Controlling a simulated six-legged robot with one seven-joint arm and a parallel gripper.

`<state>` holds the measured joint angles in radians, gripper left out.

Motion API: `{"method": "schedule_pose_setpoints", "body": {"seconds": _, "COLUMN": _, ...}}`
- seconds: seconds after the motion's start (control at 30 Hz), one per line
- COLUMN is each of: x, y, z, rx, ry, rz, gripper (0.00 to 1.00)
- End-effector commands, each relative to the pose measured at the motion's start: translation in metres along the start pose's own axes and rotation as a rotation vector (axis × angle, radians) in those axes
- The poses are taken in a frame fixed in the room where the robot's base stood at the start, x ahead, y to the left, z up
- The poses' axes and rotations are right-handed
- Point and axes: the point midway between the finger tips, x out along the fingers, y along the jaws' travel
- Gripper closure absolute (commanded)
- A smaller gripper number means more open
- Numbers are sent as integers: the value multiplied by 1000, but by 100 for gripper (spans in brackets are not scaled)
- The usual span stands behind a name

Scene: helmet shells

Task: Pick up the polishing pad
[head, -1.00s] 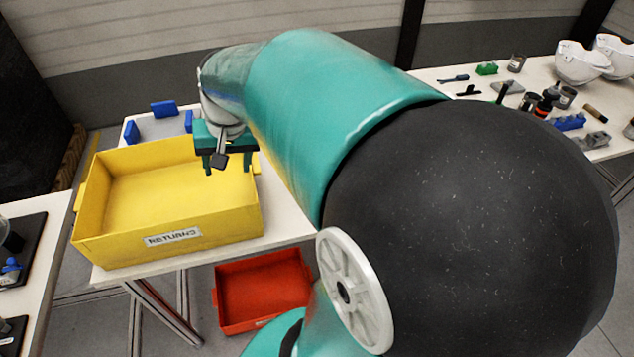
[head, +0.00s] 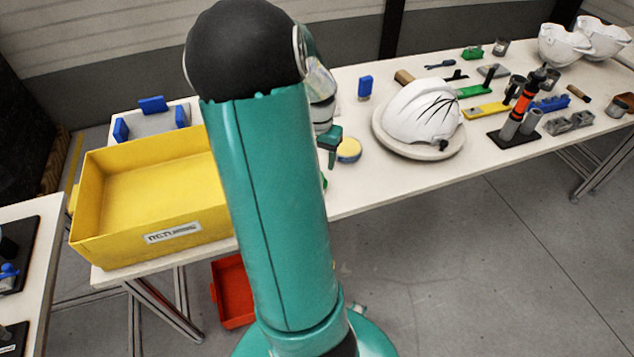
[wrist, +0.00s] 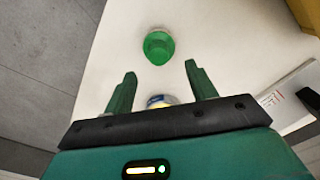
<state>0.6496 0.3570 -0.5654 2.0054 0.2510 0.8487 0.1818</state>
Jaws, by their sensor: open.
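A round yellow pad with a pale side, which looks like the polishing pad (head: 348,150), lies on the white table in the head view, just right of my gripper (head: 331,162). In the wrist view only a sliver of the pad (wrist: 157,101) shows at the base of the gap between my fingers; my gripper body hides the rest. My gripper (wrist: 160,70) is open, with nothing held between its fingertips. A round green item (wrist: 158,46) stands on the table beyond the fingertips in the wrist view. In the head view my arm mostly hides it.
A yellow bin (head: 150,245) stands on the table's left end and a red bin (head: 234,292) below it. Right of the pad are a white helmet shell (head: 422,110) on a round stand, a blue block (head: 365,87) and several tools. The table's front edge is close.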

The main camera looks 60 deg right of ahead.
Motion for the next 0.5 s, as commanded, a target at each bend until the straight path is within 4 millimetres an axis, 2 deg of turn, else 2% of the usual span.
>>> {"method": "schedule_pose_setpoints", "body": {"seconds": 0.27, "x": 25, "y": 0, "z": 3, "rx": 1, "ry": -1, "rz": 1, "gripper": 43}}
{"method": "schedule_pose_setpoints", "body": {"seconds": 0.5, "x": 60, "y": 0, "z": 5, "rx": 0, "ry": 0, "rz": 0, "gripper": 43}}
